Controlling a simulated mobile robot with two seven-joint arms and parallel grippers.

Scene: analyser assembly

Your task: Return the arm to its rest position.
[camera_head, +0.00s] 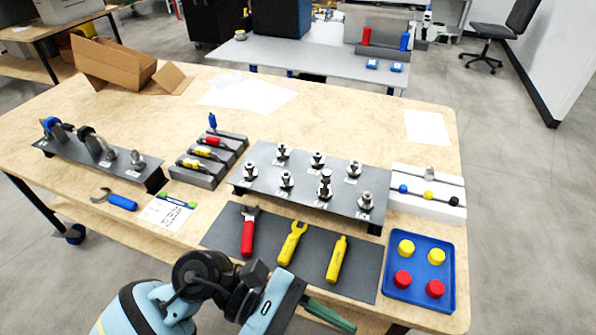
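My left arm comes in from the bottom left, light blue with dark joints. Its gripper (322,312) is at the bottom edge, in front of the dark tool mat (218,228) on the table. A green elongated piece shows at its end; I cannot tell whether it is a finger or something held. The finger gap is hidden. The gripper appears apart from the red wrench (249,232), yellow wrench (292,243) and yellow tool (337,259) lying on the mat. My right gripper is not in view.
A blue tray (420,261) with yellow and red caps is at the table's right front. A grey raised plate (255,155) with several metal fittings stands behind the mat. A blue-handled wrench (121,201) lies left. An open cardboard box (115,66) is at the back left.

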